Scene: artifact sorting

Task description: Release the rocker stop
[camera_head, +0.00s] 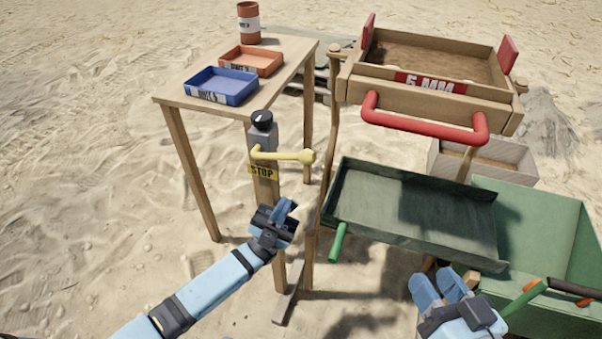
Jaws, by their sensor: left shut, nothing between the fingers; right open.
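The rocker stop is a yellow lever (285,155) on a grey block with a black knob (262,120). The block sits on a wooden post that bears a yellow STOP label (263,172). The lever lies about level, its rounded end pointing right toward the sieve frame's wooden leg. My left gripper (288,211) is shut and empty, below and slightly right of the label, apart from the lever. My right gripper (440,284) is open and empty at the lower right, by the front edge of the green tray. The sieve box (430,83) labelled 5 MM has a red handle (420,127).
A wooden table (290,50) at the back left carries a blue tray (221,85), an orange tray (251,61) and a brown can (248,22). A dark green tray (355,205) hangs under the sieve. A green bin (535,205) with tool handles stands right. Open sand lies left.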

